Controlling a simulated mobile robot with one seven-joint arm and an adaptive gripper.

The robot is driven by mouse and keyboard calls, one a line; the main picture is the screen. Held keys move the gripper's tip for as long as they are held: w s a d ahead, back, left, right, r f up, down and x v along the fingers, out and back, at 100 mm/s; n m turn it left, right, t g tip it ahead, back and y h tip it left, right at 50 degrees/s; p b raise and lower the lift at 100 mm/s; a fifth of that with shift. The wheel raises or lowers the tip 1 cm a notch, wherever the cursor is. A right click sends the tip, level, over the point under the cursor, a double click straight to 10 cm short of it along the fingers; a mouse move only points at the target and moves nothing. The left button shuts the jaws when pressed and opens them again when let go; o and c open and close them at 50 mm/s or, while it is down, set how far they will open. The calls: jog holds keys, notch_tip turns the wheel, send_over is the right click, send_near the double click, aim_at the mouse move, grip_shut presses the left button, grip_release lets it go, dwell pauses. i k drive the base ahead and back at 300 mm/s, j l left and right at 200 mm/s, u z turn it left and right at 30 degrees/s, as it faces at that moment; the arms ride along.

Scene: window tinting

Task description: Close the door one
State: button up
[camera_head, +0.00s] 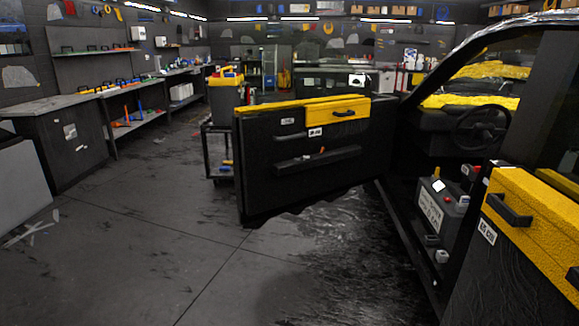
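A black car door (310,190) with a yellow top trim stands wide open in the middle of the head view, its inner side facing me. It has a dark pull handle (344,113), small white labels and a long armrest. It reaches left from the dark car body (425,225) on the right. A second black panel with yellow trim (540,205), likely another door, fills the lower right, with its own dark handle (509,211). The label text is too small to tell which is door one. My gripper is not in view.
A dark cart (221,150) with a yellow-topped box (226,98) stands behind the open door's left edge. Workbenches (62,107) with tools line the left wall. A labelled box (440,208) sits inside the car opening. The grey floor (150,240) at front left is mostly clear.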

aim_at(269, 180)
jog(key=i+l+u, duration=0.15)
jog(key=i, duration=0.3)
jog(key=i+l+u, duration=0.1)
jog(key=i, duration=0.35)
jog(key=i+l+u, duration=0.15)
jog(key=i, duration=0.3)
jog(key=i+l+z, duration=0.25)
jog(key=l, duration=0.25)
jog(key=i+l+z, duration=0.25)
jog(key=i+l, duration=0.15)
jog(key=i+j+u, duration=0.55)
jog(key=i, duration=0.2)
